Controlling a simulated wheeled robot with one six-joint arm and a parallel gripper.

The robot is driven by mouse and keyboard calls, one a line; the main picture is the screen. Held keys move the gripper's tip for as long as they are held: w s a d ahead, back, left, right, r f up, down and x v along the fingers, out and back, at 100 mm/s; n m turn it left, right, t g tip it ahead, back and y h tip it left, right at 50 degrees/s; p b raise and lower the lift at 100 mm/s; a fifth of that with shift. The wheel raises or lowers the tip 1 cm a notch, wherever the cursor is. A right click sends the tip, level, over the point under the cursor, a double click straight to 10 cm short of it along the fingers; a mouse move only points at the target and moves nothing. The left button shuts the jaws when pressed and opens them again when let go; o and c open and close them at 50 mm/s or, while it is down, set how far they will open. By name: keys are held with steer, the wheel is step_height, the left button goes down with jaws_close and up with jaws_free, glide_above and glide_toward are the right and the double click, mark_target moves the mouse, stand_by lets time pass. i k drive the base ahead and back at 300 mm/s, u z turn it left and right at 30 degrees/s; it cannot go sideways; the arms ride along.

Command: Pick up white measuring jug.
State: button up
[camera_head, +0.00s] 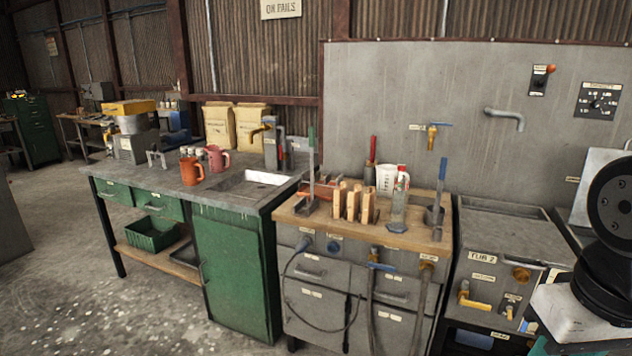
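A white measuring jug (386,178) stands upright near the back of the wood-topped grey cabinet (430,240). Dark markings show on its side. A grey bottle-like item with a red and white top stands in front of its right side and hides part of it. A red-handled tool stands close at its left. My gripper is not in view; only part of my arm shows at the right edge, well apart from the jug.
Wooden blocks (352,202) stand in front of the jug. Upright levers (440,193) and (311,165) flank the worktop. A tap (432,135) sticks out from the wall panel above. Orange and pink jugs (191,170) stand on the green bench at left. Floor at lower left is clear.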

mark_target(385, 172)
steer(key=u, duration=0.65)
steer(key=i, duration=1.6)
steer(key=z, duration=0.7)
steer(key=i, duration=0.9)
steer(key=z, duration=0.7)
